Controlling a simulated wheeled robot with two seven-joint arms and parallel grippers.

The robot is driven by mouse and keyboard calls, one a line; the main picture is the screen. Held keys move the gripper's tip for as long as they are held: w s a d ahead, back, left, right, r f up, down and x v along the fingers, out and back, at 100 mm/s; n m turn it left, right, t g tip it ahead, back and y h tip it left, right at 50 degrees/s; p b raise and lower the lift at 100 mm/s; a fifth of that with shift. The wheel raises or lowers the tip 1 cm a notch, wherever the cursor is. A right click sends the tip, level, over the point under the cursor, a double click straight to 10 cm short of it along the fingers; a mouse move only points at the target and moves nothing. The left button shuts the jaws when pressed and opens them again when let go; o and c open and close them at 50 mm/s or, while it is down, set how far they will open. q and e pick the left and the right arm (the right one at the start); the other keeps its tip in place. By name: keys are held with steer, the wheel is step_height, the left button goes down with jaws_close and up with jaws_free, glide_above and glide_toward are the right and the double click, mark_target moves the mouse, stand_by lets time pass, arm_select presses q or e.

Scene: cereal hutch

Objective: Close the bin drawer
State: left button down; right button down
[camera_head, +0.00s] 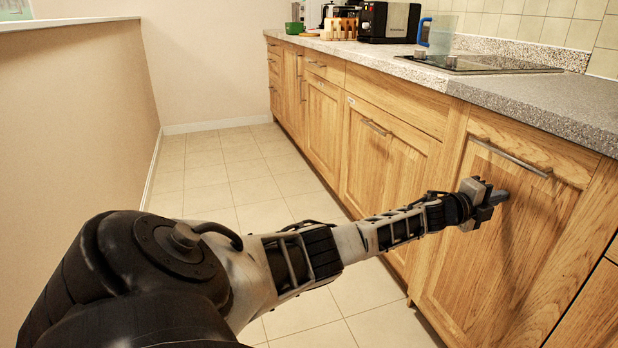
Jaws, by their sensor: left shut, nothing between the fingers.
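The bin drawer is most likely the tall wooden front (545,215) at the right, under the counter, with a horizontal metal bar handle (510,157) near its top. It looks nearly in line with the cabinet fronts; I cannot tell whether a small gap remains. My left arm reaches across from the lower left. My left gripper (501,197) is shut and empty, below the handle and in front of the wooden face. Its fingertips are at or very near the panel; contact is not clear. My right gripper is not in view.
A speckled grey counter (560,98) runs above the wooden cabinets, with a cooktop (480,64), a blue-handled jug (437,36) and a black toaster (388,22) on it. The tiled floor (235,180) is clear between the cabinets and the low wall (80,110) at left.

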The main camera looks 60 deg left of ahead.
arm_select(q)
steer(key=shift+w+d+r, duration=0.1)
steer(key=shift+w+r, duration=0.1)
steer(key=shift+r, duration=0.15)
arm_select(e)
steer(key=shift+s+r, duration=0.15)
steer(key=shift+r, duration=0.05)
